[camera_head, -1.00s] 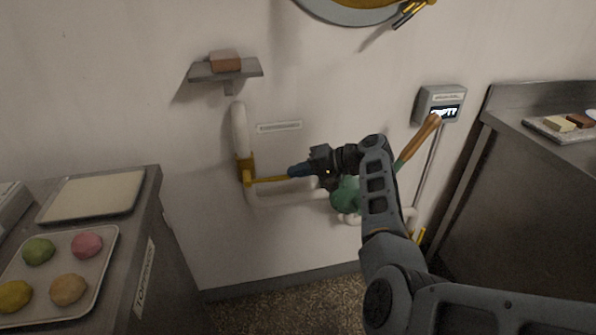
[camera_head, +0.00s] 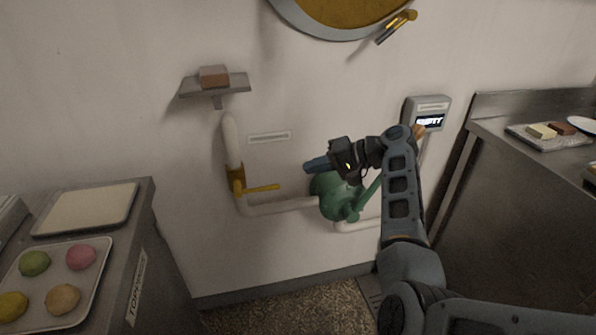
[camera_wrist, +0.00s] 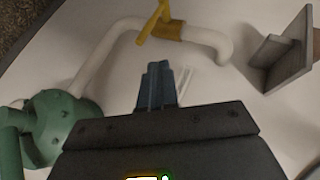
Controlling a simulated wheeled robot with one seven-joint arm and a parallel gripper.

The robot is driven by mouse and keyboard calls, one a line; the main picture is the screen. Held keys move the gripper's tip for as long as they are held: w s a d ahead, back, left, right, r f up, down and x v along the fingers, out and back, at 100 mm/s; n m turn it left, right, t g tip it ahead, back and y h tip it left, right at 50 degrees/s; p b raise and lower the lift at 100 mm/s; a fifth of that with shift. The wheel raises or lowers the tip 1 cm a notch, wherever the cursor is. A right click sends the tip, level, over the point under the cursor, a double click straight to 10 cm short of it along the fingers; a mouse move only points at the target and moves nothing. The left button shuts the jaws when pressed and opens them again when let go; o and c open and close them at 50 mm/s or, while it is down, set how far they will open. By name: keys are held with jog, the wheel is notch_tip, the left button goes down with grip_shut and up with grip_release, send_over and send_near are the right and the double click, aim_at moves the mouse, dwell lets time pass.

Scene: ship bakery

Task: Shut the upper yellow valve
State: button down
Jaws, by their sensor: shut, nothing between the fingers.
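The upper yellow valve (camera_head: 237,180) sits on the upright part of a white wall pipe, left of centre in the head view. Its yellow lever (camera_head: 263,188) points right, crosswise to that upright pipe. The valve also shows at the top of the wrist view (camera_wrist: 166,30). My gripper (camera_head: 307,164) is shut and empty, to the right of the lever's tip and a little above it, apart from it. In the wrist view its blue-grey fingertips (camera_wrist: 157,68) are together below the valve. No lower yellow valve can be made out now.
A green pump (camera_head: 335,195) is on the pipe just below my gripper. A shelf (camera_head: 215,85) with a brown block is above the valve. A grey box (camera_head: 428,113) reads EMPTY. Counters stand left (camera_head: 148,220) and right (camera_head: 480,125).

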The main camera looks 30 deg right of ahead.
jog(key=shift+v, duration=1.15)
jog(key=s+f+h, duration=0.9)
jog(key=s+f, duration=1.1)
jog(key=s, duration=0.5)
jog(key=s+a+r+n+t, duration=0.1)
jog(key=s+a+r+n, duration=0.1)
jog(key=s+a+r, duration=0.3)
jog(key=s+a+r+n+t, duration=0.2)
jog(key=s+a+r, duration=0.4)
jog(key=s+r, duration=0.3)
jog(key=s+a+r+n+t, duration=0.2)
jog(key=s+a+r, duration=0.4)
jog(key=s, duration=0.5)
jog(key=shift+s+r+n+y, duration=0.3)
jog(key=shift+r+n+y, duration=0.1)
jog(key=shift+r+n, duration=0.15)
